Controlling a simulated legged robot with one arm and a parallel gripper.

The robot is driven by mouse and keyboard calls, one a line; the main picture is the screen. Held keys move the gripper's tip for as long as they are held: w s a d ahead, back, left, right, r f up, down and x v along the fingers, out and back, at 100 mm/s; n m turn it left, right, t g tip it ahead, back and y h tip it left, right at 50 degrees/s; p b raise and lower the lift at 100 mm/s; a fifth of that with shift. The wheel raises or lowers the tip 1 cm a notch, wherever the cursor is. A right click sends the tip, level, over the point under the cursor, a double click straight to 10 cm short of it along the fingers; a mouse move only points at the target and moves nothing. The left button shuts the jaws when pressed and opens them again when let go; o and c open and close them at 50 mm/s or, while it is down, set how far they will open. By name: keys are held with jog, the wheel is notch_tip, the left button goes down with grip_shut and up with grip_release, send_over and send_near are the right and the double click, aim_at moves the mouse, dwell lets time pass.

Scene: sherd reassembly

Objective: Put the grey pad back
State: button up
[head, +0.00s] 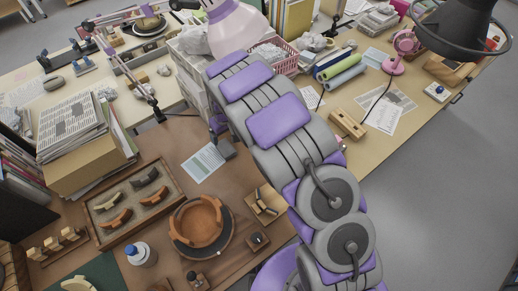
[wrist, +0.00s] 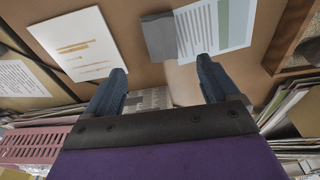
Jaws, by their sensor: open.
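The grey pad (wrist: 158,36) is a flat dark grey square lying on the brown table in the wrist view. It lies against the edge of a printed sheet with a green band (wrist: 216,26); I cannot tell whether it overlaps the sheet. In the head view the pad (head: 225,150) shows at the right end of that sheet (head: 205,163), partly close behind my arm. My gripper (wrist: 161,76) is open and empty, its two dark blue fingers apart, with the pad lying beyond the fingertips. In the head view my arm hides most of the gripper.
A wooden tray (head: 95,226) of curved sherds and a brown partly built bowl (head: 199,222) on a dark round stand are nearby. A white bottle (head: 141,254) stands in front. Stacked papers (head: 80,125) rise at left. A pink basket (wrist: 38,146) shows at the wrist view's lower left.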

jog(key=s+d+r+m+h, duration=0.1)
jog(key=s+d+r+m, duration=0.1)
jog(key=s+d+r, duration=0.55)
jog(key=s+d+r+m, duration=0.2)
jog(key=s+d+r, duration=0.2)
jog(key=d+r, duration=0.7)
jog(key=s+d+r+m+g, duration=0.1)
jog(key=s+d+r, duration=0.1)
jog(key=s, duration=0.7)
jog(key=s+d+r+m+g, duration=0.1)
jog(key=s+d+r, duration=0.1)
jog(key=s, duration=0.7)
jog(key=s+d+r+m+g, duration=0.1)
jog(key=s+d, duration=0.3)
jog(key=s, duration=0.5)
jog(key=shift+s+r, duration=0.25)
jog(key=shift+r, duration=0.5)
jog(key=shift+c, duration=0.3)
